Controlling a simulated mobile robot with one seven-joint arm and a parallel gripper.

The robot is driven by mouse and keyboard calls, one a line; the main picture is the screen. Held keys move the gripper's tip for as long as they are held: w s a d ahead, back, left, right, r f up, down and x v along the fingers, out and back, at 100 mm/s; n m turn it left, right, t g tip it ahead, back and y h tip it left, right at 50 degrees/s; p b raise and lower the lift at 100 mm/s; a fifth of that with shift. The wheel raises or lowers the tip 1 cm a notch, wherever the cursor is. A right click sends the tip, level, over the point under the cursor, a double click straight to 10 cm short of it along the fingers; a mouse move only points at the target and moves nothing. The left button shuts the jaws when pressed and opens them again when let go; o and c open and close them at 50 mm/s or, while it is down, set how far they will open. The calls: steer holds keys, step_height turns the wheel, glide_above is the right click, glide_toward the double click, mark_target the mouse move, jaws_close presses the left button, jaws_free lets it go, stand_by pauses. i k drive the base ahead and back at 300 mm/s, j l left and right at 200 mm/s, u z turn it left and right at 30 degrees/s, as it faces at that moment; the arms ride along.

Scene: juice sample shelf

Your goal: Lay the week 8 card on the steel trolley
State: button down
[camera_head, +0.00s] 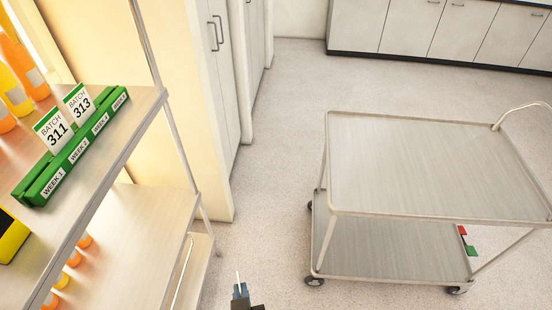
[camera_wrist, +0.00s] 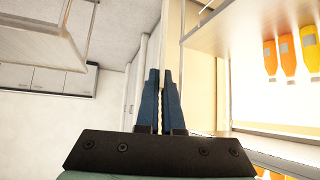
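The green card holder (camera_head: 75,150) sits on the upper shelf at the left of the head view, with several week labels along its front. A BATCH 311 card (camera_head: 53,131) and a BATCH 313 card (camera_head: 79,103) stand in its nearer and middle part; its far end bears no card. My gripper (camera_head: 240,290) is at the bottom of the head view, between shelf and trolley. Its blue fingers (camera_wrist: 160,100) are close together. A thin pale card (camera_head: 238,276) sticks up from them, edge-on, its print hidden. The steel trolley (camera_head: 430,165) stands at the right, its top bare.
The shelf rack (camera_head: 110,190) has orange and yellow bottles (camera_head: 14,97) at the left. Bottles also show in the wrist view (camera_wrist: 287,55). A red and a green item (camera_head: 466,240) show by the trolley's lower right. Pale floor lies clear between rack and trolley.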

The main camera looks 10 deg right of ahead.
mark_target(365, 184)
steer(key=z, duration=0.85)
steer(key=i+j+z, duration=0.2)
steer(key=i, duration=0.35)
steer(key=i+z, duration=0.2)
steer(key=i, duration=0.35)
